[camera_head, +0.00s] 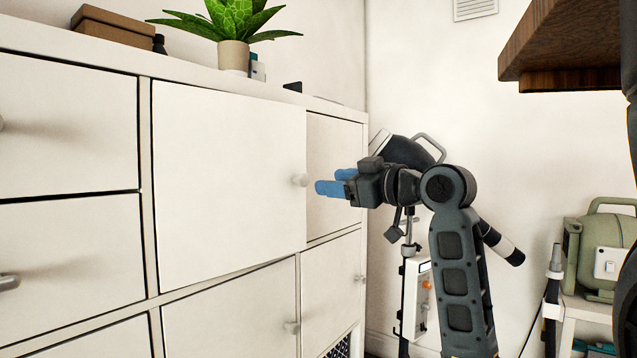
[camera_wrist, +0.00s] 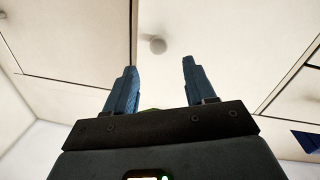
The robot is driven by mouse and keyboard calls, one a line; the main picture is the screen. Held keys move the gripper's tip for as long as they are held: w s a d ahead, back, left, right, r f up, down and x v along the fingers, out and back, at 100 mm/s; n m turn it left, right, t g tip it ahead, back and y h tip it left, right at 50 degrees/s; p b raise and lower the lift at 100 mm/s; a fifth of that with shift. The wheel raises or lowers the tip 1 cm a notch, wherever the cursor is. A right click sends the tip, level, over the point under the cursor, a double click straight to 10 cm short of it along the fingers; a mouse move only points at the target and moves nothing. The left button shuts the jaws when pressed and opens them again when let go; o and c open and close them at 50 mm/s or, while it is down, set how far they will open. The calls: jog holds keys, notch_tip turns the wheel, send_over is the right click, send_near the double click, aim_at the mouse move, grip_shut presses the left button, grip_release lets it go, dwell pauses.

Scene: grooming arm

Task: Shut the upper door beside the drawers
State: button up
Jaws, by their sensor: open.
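The upper door (camera_head: 228,175) is a large white panel right of the drawers. It looks nearly flush with the cabinet front; I cannot tell whether a small gap stands at its right edge. Its round pale knob (camera_head: 300,180) sits near that edge and also shows in the wrist view (camera_wrist: 157,44). My gripper (camera_head: 329,182) has blue fingers and is just right of the knob in the head view. In the wrist view my gripper (camera_wrist: 159,66) is open and empty, with the knob beyond the fingertips, between their lines. I see no contact with it.
Drawers (camera_head: 65,125) are at the left. A narrower white panel (camera_head: 333,165) is right of the door, and lower doors (camera_head: 235,315) are below. A potted plant (camera_head: 233,52) and a brown box (camera_head: 112,27) stand on top. A wooden shelf (camera_head: 565,50) overhangs at the upper right.

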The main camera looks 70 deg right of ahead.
aim_at(305, 180)
jog(key=x, duration=0.7)
jog(key=shift+p, duration=0.4)
grip_shut()
